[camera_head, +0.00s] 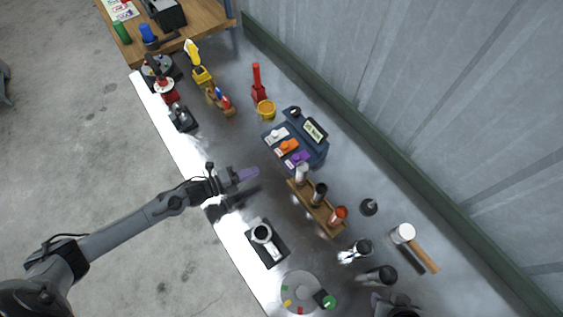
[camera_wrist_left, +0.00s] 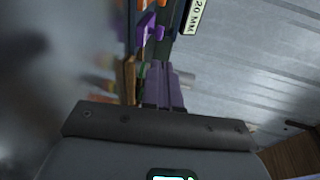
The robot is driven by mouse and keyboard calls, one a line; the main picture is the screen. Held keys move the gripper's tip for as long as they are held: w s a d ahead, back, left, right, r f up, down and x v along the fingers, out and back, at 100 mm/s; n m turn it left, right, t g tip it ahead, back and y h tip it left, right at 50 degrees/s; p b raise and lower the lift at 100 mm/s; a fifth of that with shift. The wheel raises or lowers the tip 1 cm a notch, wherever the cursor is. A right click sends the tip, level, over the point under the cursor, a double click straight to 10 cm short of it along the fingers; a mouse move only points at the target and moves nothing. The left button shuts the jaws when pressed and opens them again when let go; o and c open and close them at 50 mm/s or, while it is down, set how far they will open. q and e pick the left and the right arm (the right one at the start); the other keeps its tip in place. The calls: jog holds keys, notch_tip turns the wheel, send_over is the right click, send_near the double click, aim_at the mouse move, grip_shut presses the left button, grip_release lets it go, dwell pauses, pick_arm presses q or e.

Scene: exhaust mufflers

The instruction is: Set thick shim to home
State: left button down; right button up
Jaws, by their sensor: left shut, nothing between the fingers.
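A dark blue rack (camera_head: 318,153) stands on the metal bench near the middle of the head view. It carries a white piece (camera_head: 278,134), an orange piece (camera_head: 288,146) and a purple piece (camera_head: 300,157), side by side. I cannot tell which one is the thick shim. My left gripper (camera_head: 248,174) is shut and empty, to the left of the rack and apart from it. In the left wrist view the shut fingers (camera_wrist_left: 162,88) point toward the rack, where purple and orange parts and a "20 MM" label (camera_wrist_left: 192,17) show. My right gripper is not in view.
A wooden holder (camera_head: 318,210) with several cylinders stands just below the rack. A black tray (camera_head: 266,244) and a round disc (camera_head: 299,292) lie nearer the front. A yellow cup (camera_head: 266,109) sits above the rack. A mallet (camera_head: 414,247) lies at right.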

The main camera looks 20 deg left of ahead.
aim_at(292, 158)
pick_arm(q)
jog(key=x, duration=1.3)
jog(key=shift+s, duration=0.1)
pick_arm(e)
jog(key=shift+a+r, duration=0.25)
